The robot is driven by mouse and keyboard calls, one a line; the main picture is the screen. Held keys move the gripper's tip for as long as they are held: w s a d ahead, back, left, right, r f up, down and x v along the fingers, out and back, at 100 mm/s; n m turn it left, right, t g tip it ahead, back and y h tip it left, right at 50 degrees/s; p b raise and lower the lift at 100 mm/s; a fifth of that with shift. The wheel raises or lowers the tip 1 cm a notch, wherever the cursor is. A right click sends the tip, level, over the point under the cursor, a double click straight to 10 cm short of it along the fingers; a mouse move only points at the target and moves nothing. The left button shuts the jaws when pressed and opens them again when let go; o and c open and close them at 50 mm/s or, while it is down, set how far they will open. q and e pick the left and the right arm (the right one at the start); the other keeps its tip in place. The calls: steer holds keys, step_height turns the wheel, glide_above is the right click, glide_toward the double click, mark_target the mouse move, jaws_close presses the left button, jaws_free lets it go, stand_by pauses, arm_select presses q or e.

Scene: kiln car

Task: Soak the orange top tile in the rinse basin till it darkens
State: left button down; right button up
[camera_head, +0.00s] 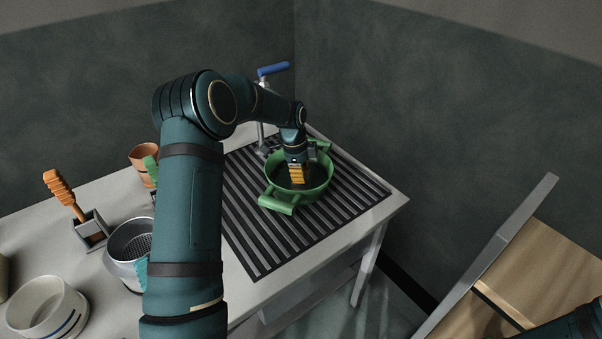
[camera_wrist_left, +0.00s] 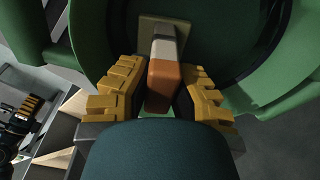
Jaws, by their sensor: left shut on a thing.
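The green rinse basin (camera_head: 316,190) with side handles stands on the slatted rack; its green wall also fills much of the left wrist view (camera_wrist_left: 90,38). My left gripper (camera_head: 297,177) reaches down into the basin. The tile is mostly hidden in the head view.
A tap with a blue handle (camera_head: 273,69) stands behind the basin. Left on the counter are an orange-handled tool (camera_head: 62,190) in a holder, a metal pot (camera_head: 120,262), a striped white bowl (camera_head: 45,308) and a terracotta pot (camera_head: 142,155). Bare rack (camera_head: 262,232) lies in front of the basin.

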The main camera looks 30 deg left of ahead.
arm_select(q)
steer(key=shift+f+b, duration=0.35)
steer(key=shift+f, duration=0.25)
stand_by(0.7)
stand_by(3.5)
steer(key=shift+r+p, duration=1.9)
steer(key=shift+r, duration=0.95)
steer(key=shift+r+p, duration=1.75)
steer(key=shift+r, duration=0.9)
